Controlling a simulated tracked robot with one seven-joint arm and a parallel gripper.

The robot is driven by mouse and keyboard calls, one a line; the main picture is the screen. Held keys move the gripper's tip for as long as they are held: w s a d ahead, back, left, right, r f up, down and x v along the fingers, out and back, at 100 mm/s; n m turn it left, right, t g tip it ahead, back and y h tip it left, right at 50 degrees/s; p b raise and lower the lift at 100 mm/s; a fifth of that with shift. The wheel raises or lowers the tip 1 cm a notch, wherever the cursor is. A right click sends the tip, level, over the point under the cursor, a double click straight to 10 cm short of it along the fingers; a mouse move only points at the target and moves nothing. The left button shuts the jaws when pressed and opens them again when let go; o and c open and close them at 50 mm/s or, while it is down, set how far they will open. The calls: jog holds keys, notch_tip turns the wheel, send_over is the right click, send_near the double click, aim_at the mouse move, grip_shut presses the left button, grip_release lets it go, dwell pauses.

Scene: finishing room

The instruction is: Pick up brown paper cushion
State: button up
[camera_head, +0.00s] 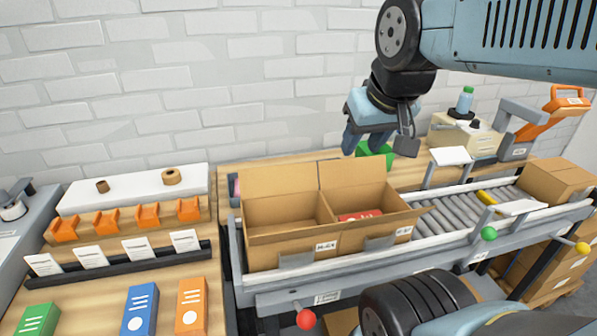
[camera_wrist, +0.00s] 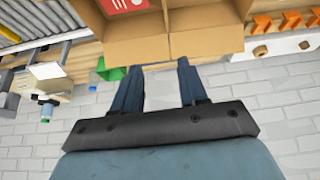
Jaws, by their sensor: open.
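I cannot make out a brown paper cushion in either view. My gripper (camera_head: 379,148) is open and empty, hanging above the back of the bench, behind and right of the open carton (camera_head: 290,246). In the wrist view its two blue fingers (camera_wrist: 159,65) stand apart with nothing between them. The carton has two compartments; a red item with white marks (camera_head: 360,215) lies in the right one. The left compartment shows no contents, though its floor is partly hidden by the front wall.
A green object (camera_head: 375,152) stands behind the gripper. A roller conveyor (camera_head: 455,208) runs right of the carton, with closed cartons (camera_head: 556,178) at its end. Orange holders (camera_head: 105,220), brown rolls (camera_head: 171,176) and coloured boxes (camera_head: 139,311) are at left. A brick wall closes the back.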

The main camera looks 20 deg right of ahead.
jog(key=o, duration=0.3)
jog(key=shift+w, duration=0.15)
jog(key=shift+o, duration=0.7)
jog(key=shift+w+r, duration=0.1)
jog(key=shift+w, duration=0.3)
jog(key=o, duration=0.3)
jog(key=shift+g+y, duration=0.6)
jog(key=shift+g, duration=0.2)
jog(key=w, duration=0.5)
jog(key=w+d, duration=0.1)
jog(key=w, duration=0.1)
jog(key=shift+w, duration=0.15)
jog(key=w+f+g, duration=0.1)
jog(key=w+f, duration=0.5)
jog(key=w, duration=0.3)
jog(key=w+f+g+h, duration=0.1)
jog(key=w+f+g, duration=0.1)
jog(key=w+f, duration=0.45)
jog(key=w+f+g, duration=0.1)
jog(key=w+f, duration=0.3)
jog(key=w, duration=0.7)
jog(key=f, duration=1.3)
jog(key=shift+a+f, duration=0.25)
jog(key=shift+f, duration=0.1)
